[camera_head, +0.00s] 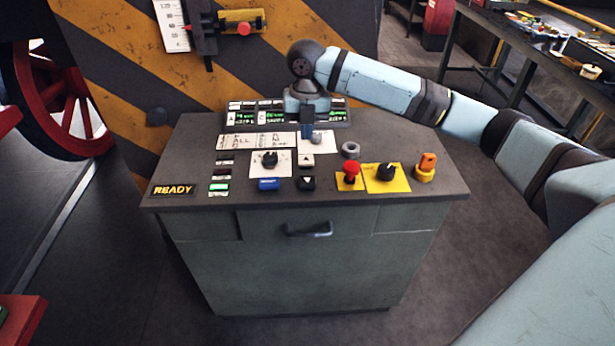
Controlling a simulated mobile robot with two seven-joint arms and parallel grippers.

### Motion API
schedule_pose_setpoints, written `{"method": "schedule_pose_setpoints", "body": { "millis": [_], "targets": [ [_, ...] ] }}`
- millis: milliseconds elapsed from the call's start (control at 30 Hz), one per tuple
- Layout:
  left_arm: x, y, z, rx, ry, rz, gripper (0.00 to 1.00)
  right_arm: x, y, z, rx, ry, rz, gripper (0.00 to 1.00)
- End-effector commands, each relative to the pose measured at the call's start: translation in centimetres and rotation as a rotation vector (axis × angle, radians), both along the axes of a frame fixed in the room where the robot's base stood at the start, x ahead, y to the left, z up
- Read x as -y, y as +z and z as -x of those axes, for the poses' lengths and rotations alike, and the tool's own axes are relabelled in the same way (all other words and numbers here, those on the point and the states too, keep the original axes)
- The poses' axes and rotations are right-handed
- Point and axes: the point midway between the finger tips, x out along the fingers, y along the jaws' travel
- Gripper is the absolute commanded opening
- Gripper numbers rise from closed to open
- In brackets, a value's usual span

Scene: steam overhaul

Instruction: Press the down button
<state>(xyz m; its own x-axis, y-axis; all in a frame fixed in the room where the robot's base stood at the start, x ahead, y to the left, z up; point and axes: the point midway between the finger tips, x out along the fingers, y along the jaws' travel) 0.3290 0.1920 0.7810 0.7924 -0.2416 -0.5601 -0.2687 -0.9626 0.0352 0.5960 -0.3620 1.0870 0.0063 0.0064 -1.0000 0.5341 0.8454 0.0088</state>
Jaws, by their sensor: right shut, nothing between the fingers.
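The grey control console (310,265) stands in the middle of the view. On its top, a dark button (307,183) with a small light arrow mark sits below a white button (307,160) with a dark arrow. The dark one appears to be the down button. My right gripper (308,133) points down over the back middle of the console top, behind both buttons and apart from them. It is shut and looks empty; its tips are small and partly merge with the panel parts behind. My left gripper is not in view.
Nearby on the panel are a blue button (268,184), a black selector (269,159), a red knob (350,167), a black rotary knob (386,172) on yellow and an orange switch (427,163). A striped panel (110,45) stands behind.

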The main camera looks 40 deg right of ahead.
Motion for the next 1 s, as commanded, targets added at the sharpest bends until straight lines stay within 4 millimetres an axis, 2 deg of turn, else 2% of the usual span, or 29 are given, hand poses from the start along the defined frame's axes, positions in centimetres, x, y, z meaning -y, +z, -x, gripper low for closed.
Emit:
{"method": "schedule_pose_setpoints", "body": {
  "millis": [367, 533, 667, 1000],
  "targets": [
    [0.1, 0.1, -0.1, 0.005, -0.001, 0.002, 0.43, 0.4, 0.4, 0.0, -0.006, 0.015, 0.007, 0.0],
    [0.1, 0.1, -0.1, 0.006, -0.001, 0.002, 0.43, 0.4, -0.5, 0.1, -0.009, 0.014, 0.007, 0.0],
    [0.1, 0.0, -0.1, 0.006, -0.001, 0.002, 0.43, 0.4, -2.5, 0.1, -0.011, 0.013, 0.008, 0.0],
    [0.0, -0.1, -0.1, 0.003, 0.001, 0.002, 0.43, 0.3, -9.7, 0.1, -0.009, 0.014, 0.007, 0.0]
  ]
}}
